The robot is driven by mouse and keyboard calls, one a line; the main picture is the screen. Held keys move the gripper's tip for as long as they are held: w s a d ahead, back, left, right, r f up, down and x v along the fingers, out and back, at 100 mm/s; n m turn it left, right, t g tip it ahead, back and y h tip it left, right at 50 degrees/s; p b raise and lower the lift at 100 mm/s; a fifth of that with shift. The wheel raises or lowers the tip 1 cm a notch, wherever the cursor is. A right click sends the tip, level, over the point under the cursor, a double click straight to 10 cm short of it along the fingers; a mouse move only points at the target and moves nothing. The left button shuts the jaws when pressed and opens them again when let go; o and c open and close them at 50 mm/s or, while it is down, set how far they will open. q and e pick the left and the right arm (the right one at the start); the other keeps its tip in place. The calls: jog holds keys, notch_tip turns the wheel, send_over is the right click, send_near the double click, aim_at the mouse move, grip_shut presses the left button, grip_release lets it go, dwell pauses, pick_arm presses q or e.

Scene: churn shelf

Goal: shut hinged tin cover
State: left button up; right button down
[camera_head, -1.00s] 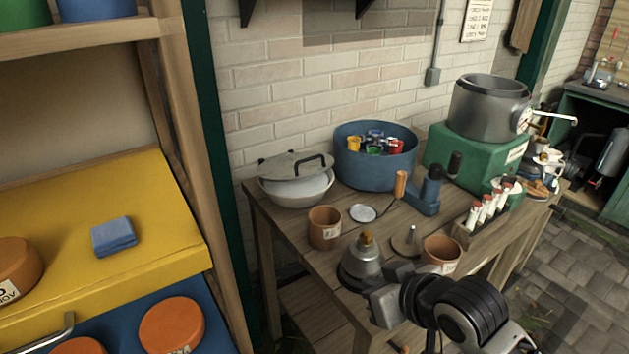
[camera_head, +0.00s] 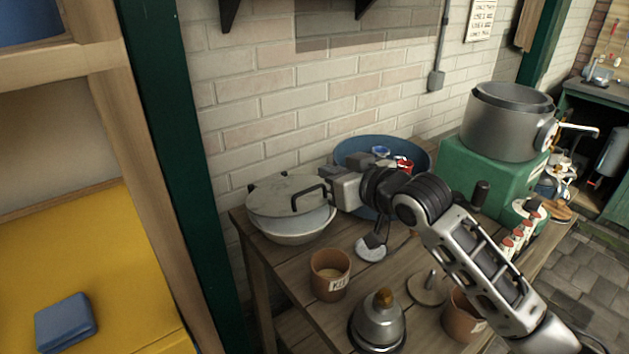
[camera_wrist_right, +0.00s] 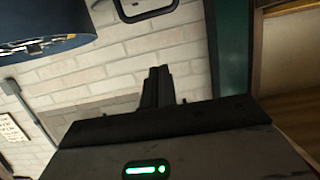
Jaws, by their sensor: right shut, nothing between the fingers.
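The tin is a pale round bowl (camera_head: 292,237) at the left end of the wooden bench. Its grey cover (camera_head: 275,192) sits tilted above the rim, with a gap at the front. A dark loop handle (camera_head: 310,197) stands on the cover; a dark loop, likely this handle, shows at the top of the right wrist view (camera_wrist_right: 146,14). My right gripper (camera_head: 335,186) is shut and empty, just right of the handle; whether it touches the cover is unclear. Its dark fingers are together in the right wrist view (camera_wrist_right: 157,86). My left gripper is out of view.
A blue tub (camera_head: 385,148) with coloured items stands behind my right arm. A large grey pot (camera_head: 505,125) stands on a green box (camera_head: 485,178). Brick wall closes the back.

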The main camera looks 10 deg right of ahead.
send_over(315, 207)
jog(key=shift+w+f+p, duration=0.3)
jog(key=shift+f, duration=0.55)
jog(key=f, duration=0.2)
jog(key=shift+s+f, duration=0.2)
jog(key=shift+f, duration=0.75)
